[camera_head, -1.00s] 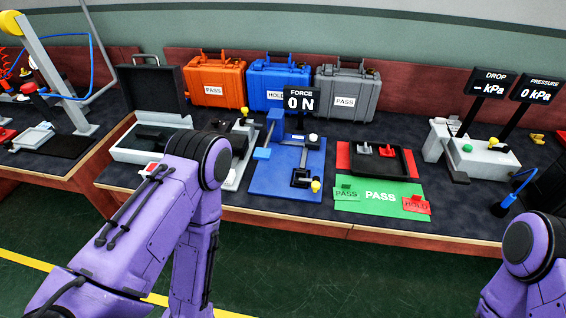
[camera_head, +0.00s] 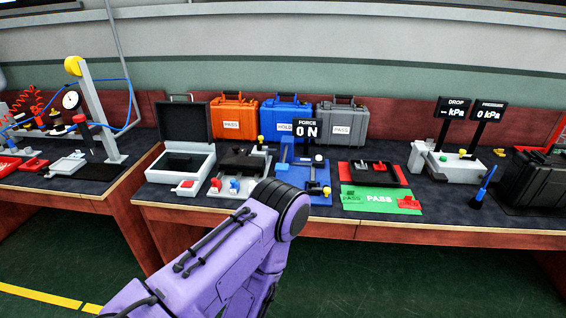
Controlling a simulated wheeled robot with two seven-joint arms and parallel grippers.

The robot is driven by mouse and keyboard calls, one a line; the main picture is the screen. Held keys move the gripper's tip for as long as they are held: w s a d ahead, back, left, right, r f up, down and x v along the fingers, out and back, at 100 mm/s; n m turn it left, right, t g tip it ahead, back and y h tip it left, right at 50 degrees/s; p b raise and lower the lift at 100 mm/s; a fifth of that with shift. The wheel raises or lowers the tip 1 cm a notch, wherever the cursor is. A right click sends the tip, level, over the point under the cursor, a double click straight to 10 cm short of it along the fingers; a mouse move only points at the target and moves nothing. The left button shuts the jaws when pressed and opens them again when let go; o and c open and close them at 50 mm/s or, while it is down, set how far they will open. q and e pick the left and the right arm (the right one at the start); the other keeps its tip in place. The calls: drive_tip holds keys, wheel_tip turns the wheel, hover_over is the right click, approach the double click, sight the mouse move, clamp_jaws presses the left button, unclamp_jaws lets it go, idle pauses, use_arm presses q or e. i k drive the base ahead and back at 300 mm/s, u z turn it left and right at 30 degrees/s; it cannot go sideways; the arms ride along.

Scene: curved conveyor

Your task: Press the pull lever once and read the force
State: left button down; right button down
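A blue force fixture (camera_head: 318,197) stands on the bench right of centre, partly hidden behind my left arm. Its black FORCE display (camera_head: 307,129) reads 0 N. A small yellow knob (camera_head: 326,191) sits at its front right, and a blue upright part (camera_head: 284,150) stands at its left. I cannot tell for sure which part is the pull lever. My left arm, purple, comes in from the bottom, its elbow in front of the fixture's front left. Neither gripper is in view, and my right arm is out of the picture.
An open grey case (camera_head: 185,140) and a grey fixture with red and blue knobs (camera_head: 240,170) are left. Orange (camera_head: 233,118), blue (camera_head: 285,112) and grey (camera_head: 342,120) cases stand behind. A green PASS mat (camera_head: 380,200), red tray (camera_head: 372,174), pressure fixture (camera_head: 447,163) and black case (camera_head: 535,180) are right.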

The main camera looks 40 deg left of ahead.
sight(282, 167)
drive_tip(key=u, duration=0.45)
drive_tip(key=i, duration=0.55)
drive_tip(key=u, duration=0.3)
